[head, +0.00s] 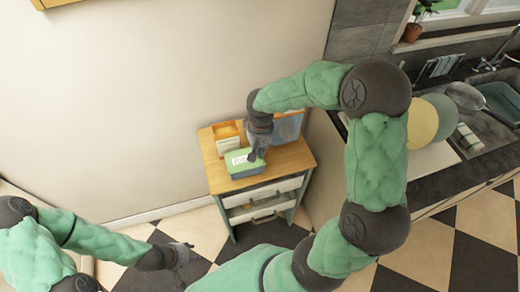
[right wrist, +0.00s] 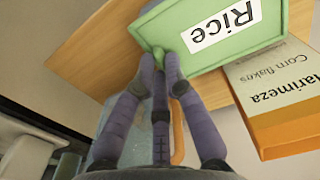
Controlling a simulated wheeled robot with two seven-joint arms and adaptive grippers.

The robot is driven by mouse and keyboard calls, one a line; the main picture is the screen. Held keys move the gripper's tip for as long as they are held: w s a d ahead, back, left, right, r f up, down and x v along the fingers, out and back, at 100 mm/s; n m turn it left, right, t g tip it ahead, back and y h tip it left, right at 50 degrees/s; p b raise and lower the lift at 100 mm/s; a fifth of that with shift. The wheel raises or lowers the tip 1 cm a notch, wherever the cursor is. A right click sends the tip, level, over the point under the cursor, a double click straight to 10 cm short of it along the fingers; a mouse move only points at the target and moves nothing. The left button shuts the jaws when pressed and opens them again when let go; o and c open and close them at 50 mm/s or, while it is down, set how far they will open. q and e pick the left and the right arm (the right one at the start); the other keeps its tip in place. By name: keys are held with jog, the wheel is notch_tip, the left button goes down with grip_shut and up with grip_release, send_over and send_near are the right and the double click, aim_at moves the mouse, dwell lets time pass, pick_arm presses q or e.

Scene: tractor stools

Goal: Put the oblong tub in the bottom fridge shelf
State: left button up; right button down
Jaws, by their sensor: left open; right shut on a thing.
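The oblong tub (head: 246,171), blue-grey with a green lid and a "Rice" label, is at the front left of a small wooden-topped cabinet (head: 222,184). In the right wrist view the tub (right wrist: 262,57) shows its lid and label close up. My right gripper (head: 254,156) is over the tub's right side, its fingers (right wrist: 163,65) shut on the lid's edge. I cannot tell whether the tub is lifted off the top. My left gripper (head: 182,256) is open and empty, low over the checkered floor. No fridge shelf is in view.
An orange-and-white corn flakes box (head: 228,142) stands behind the tub, and it also shows in the right wrist view (right wrist: 275,90). A bluish object (head: 288,126) stands at the back right of the cabinet. A counter with plates (head: 440,115) and a sink lies right.

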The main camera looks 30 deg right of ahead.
jog(key=shift+f, duration=0.1)
jog(key=c, duration=1.3)
grip_release()
